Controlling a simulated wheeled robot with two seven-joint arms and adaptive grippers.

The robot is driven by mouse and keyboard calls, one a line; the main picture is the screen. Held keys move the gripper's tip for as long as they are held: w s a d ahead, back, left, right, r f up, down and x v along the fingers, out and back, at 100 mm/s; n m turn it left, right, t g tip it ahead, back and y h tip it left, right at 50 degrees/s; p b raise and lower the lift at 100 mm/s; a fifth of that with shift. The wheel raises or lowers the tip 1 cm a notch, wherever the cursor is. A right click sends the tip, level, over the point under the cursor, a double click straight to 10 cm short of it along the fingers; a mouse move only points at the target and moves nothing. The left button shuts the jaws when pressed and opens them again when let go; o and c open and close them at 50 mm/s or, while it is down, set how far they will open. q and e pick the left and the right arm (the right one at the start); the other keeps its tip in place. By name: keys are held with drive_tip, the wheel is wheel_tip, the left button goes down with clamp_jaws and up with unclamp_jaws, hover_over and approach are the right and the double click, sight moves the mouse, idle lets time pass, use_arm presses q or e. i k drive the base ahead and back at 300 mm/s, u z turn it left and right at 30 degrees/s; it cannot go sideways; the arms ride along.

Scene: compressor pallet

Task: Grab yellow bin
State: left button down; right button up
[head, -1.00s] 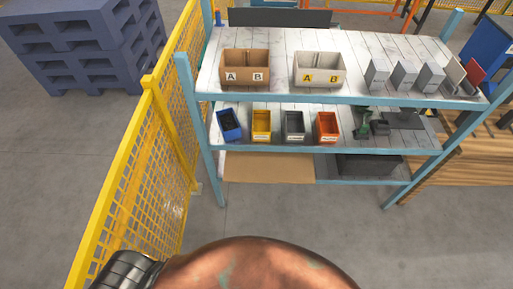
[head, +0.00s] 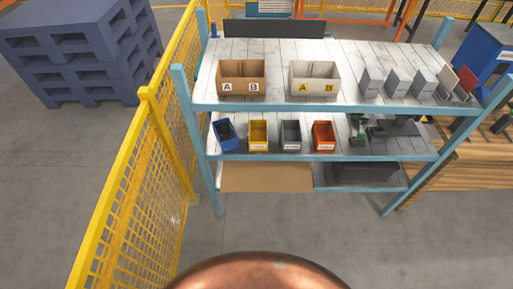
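The yellow bin (head: 258,135) is a small open-topped box with a white label on its front. It stands upright on the middle shelf of the blue-framed rack, between a tilted blue bin (head: 226,133) and a grey bin (head: 290,135). An orange bin (head: 324,135) stands to the right of the grey one. Neither of my grippers shows in the head view.
The rack's top shelf (head: 345,60) holds a brown A/B box (head: 241,77), a white A/B box (head: 314,78) and grey blocks. A yellow mesh fence (head: 125,215) runs along the left. Blue pallets (head: 80,50) stand beyond it. The floor (head: 350,235) before the rack is clear.

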sight(258, 128)
drive_tip(key=z, duration=0.5)
drive_tip(key=k, duration=0.6)
drive_tip(key=z, duration=1.15)
drive_tip(key=i, duration=0.6)
drive_tip(key=z, duration=0.4)
drive_tip(key=i, duration=1.5)
drive_tip(key=u, duration=0.55)
